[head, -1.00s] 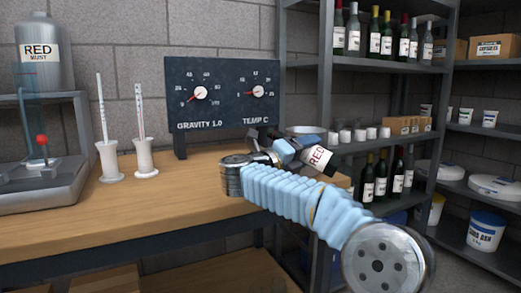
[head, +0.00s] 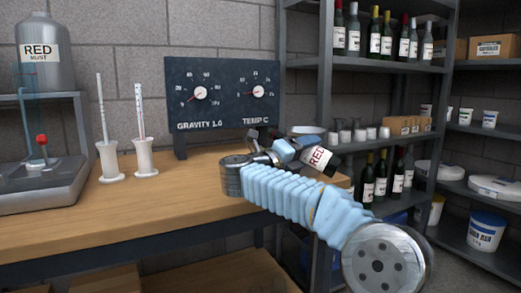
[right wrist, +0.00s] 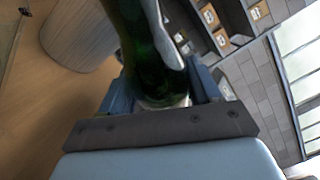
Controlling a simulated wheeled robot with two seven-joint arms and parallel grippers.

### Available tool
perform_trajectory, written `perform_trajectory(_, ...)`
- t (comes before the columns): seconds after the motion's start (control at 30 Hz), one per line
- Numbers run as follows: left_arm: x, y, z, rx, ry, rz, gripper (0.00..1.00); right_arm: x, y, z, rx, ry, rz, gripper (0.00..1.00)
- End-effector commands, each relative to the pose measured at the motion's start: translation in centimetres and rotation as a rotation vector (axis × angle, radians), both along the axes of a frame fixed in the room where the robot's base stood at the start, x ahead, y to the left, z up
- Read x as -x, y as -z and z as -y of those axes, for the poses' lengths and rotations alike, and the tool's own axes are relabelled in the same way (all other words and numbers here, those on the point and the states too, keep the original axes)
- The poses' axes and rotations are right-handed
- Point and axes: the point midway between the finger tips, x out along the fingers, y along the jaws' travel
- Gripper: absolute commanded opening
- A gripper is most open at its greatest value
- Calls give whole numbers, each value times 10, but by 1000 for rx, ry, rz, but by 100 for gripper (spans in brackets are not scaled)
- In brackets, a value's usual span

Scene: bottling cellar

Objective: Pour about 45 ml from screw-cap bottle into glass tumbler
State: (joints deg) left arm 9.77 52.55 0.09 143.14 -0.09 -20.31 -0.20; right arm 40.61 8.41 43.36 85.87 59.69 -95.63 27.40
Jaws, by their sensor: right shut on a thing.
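My right gripper (head: 287,150) is above the right end of the wooden bench and shut on the screw-cap bottle. The bottle (head: 318,158), dark with a white RED label, is tilted in the head view, its dark end toward the lower right. In the right wrist view, its green glass (right wrist: 150,55) stands between the two blue fingers of my gripper (right wrist: 165,92). Its mouth and liquid level cannot be made out. I cannot pick out the glass tumbler for sure in either view. My left gripper is not in view.
The bench (head: 190,205) is clear in front. Two white stands (head: 144,157) with upright tubes and a dark gauge panel (head: 222,95) stand behind. Metal shelving (head: 385,65) with bottles stands close on the right.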

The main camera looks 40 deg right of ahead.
Motion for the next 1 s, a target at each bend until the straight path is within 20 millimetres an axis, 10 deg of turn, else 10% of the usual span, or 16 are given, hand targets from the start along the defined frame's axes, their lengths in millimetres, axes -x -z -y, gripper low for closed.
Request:
perform_trajectory(0.5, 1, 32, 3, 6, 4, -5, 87, -11, 19, -5, -95, -6, 215, 15)
perform_trajectory(0.73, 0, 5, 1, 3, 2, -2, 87, -25, -22, -11, -217, -5, 484, 15)
perform_trajectory(1.0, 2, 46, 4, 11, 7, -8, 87, -24, -3, -10, -355, -6, 787, 15)
